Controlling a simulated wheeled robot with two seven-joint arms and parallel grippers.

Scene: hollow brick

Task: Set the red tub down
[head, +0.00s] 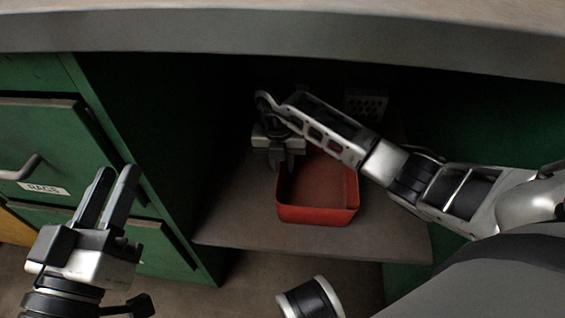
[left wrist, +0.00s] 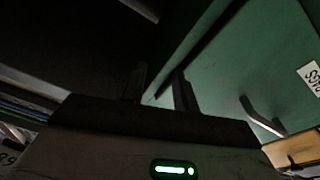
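The red tub (head: 317,214) is open-topped and empty. It appears upright on the grey shelf (head: 235,222) inside the green cabinet; whether its underside touches the shelf everywhere is hidden. My right gripper (head: 283,164) points down at the tub's back left corner, its two fingers apart on either side of the left wall. Contact with the wall is too small to tell. My right forearm hides part of the tub's back right side. My left gripper (head: 116,172) is open and empty in front of the green drawers; its fingers also show in the left wrist view (left wrist: 160,82).
A countertop (head: 300,32) overhangs the cabinet opening. A perforated box (head: 366,104) stands at the back of the shelf, behind the tub. Drawers with handles, one labelled RAGS (head: 44,188), are at left. The shelf is clear to the left and right of the tub.

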